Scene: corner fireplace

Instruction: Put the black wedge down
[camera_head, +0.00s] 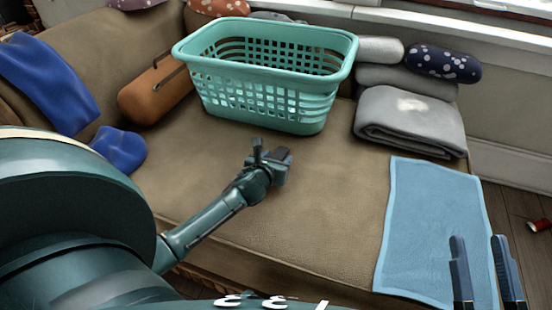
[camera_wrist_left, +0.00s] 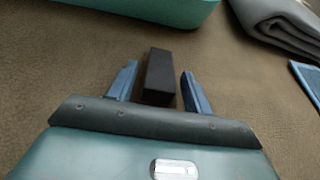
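The black wedge (camera_wrist_left: 160,77) is a dark block between the two fingers of my left gripper (camera_wrist_left: 160,82) in the left wrist view. A narrow strip of brown cushion shows on each side of it, so the fingers stand apart around it. In the head view my left gripper (camera_head: 268,157) is low over the middle of the sofa seat, in front of the basket; the wedge is small and dark there among the fingers. It seems to rest on the seat, but its underside is hidden. My right gripper (camera_head: 484,272) is open and empty over the blue cloth.
A teal laundry basket (camera_head: 265,95) stands on the brown sofa (camera_head: 310,200) behind my left gripper. Folded grey blankets (camera_head: 410,118) lie right of it, and a light blue cloth (camera_head: 435,220) covers the seat's right end. An orange bolster (camera_head: 153,92) lies left. The seat's middle is clear.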

